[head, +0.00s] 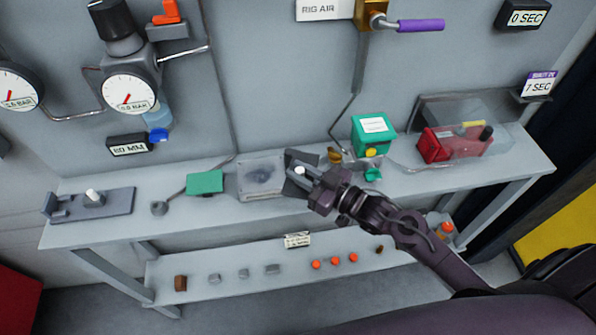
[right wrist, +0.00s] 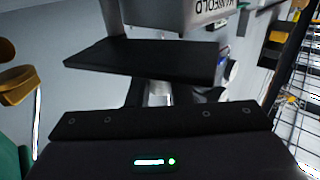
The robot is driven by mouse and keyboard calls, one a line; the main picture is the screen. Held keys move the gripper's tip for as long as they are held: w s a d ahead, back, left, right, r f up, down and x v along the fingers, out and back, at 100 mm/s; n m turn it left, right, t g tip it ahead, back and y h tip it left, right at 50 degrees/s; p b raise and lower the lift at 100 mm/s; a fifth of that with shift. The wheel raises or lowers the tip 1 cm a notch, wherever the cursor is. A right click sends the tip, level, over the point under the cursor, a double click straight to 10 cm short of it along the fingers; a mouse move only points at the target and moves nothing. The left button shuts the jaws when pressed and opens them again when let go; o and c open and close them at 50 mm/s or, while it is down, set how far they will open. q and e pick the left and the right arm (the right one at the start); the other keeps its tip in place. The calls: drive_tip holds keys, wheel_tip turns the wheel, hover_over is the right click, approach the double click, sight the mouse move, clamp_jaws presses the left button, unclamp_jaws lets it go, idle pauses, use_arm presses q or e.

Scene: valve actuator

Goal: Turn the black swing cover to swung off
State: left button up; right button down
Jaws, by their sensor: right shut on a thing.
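The black swing cover (head: 292,188) is a dark flat plate on the bench, beside the right end of a pale grey box. My right gripper (head: 301,172) reaches over it from the right and is shut on it, with a small white round part showing between the fingers. In the right wrist view the cover (right wrist: 150,60) is a wide black plate just beyond the gripper, and a pale post shows under it. The fingers hide part of the cover. My left gripper is not in view.
The grey box (head: 258,180) stands left of the cover. A brass fitting (head: 335,155) and a green unit (head: 372,135) stand close on the right. A red box (head: 440,146) under a clear cover is farther right. A green block (head: 205,182) lies left.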

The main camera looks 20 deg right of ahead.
drive_tip(key=shift+w+d+r, duration=0.1)
drive_tip(key=shift+w+d, duration=0.05)
drive_tip(key=c, duration=1.3)
unclamp_jaws()
drive_tip(key=shift+s+d, duration=0.1)
drive_tip(key=shift+s, duration=0.2)
drive_tip(key=b+v, duration=0.2)
drive_tip(key=v, duration=0.4)
drive_tip(key=shift+d+f, duration=0.15)
drive_tip(key=shift+f, duration=0.05)
drive_tip(key=shift+s+d+r, duration=0.1)
drive_tip(key=shift+s+d, duration=0.2)
drive_tip(key=shift+s, duration=0.05)
